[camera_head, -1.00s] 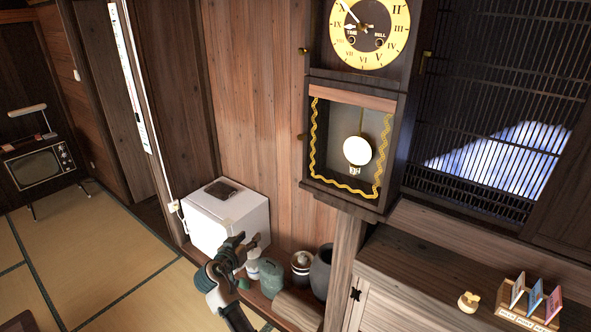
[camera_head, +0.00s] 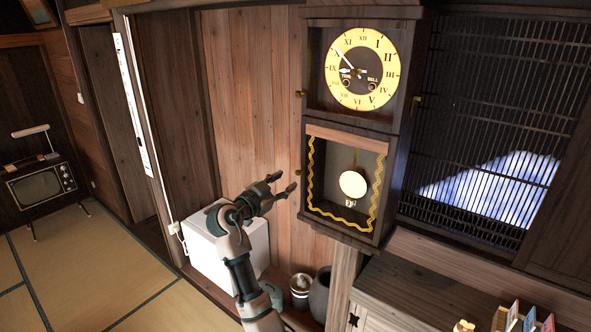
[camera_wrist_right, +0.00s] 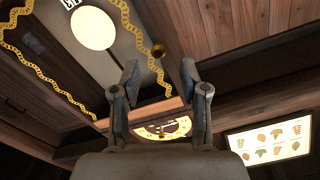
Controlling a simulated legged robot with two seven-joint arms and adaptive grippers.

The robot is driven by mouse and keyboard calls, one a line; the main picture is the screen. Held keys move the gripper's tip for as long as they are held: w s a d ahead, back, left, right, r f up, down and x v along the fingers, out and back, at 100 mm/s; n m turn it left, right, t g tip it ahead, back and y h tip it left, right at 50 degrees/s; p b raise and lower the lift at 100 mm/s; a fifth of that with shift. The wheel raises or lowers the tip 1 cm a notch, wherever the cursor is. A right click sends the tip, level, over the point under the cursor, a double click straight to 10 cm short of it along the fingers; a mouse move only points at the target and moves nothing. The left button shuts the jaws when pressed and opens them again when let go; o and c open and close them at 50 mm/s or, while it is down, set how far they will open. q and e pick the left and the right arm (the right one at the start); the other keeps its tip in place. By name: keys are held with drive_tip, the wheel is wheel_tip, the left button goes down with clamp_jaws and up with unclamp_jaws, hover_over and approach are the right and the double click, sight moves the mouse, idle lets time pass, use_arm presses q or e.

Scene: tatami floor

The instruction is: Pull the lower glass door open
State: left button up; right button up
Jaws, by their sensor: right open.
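The wall clock has a lower glass door (camera_head: 346,188) with a wooden frame and a gold wavy trim, and it looks closed. A white pendulum disc (camera_head: 353,184) hangs behind the glass. A small brass knob (camera_head: 298,172) sits on the door's left edge. My right gripper (camera_head: 288,182) is open and empty just left of that knob. In the right wrist view its fingers (camera_wrist_right: 160,72) are spread, with the brass knob (camera_wrist_right: 158,51) seen between and beyond the tips. I cannot tell whether they touch it. My left gripper is not in view.
The upper clock door has its own knob (camera_head: 299,93) and a yellow dial (camera_head: 362,68). A white box (camera_head: 225,245) stands below, partly behind my arm. A dark pot (camera_head: 320,295) and a wooden cabinet (camera_head: 400,290) are underneath. A slatted lattice (camera_head: 480,130) is at right.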

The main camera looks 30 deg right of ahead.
sight(296, 175)
drive_tip(key=p+x, duration=0.1)
drive_tip(key=x, duration=0.6)
drive_tip(key=shift+s+f+p, duration=0.1)
drive_tip(key=shift+s+p, duration=0.05)
drive_tip(key=shift+p, duration=0.2)
drive_tip(key=shift+a, duration=0.1)
drive_tip(key=shift+c, duration=0.9)
drive_tip(key=shift+a, duration=0.1)
clamp_jaws()
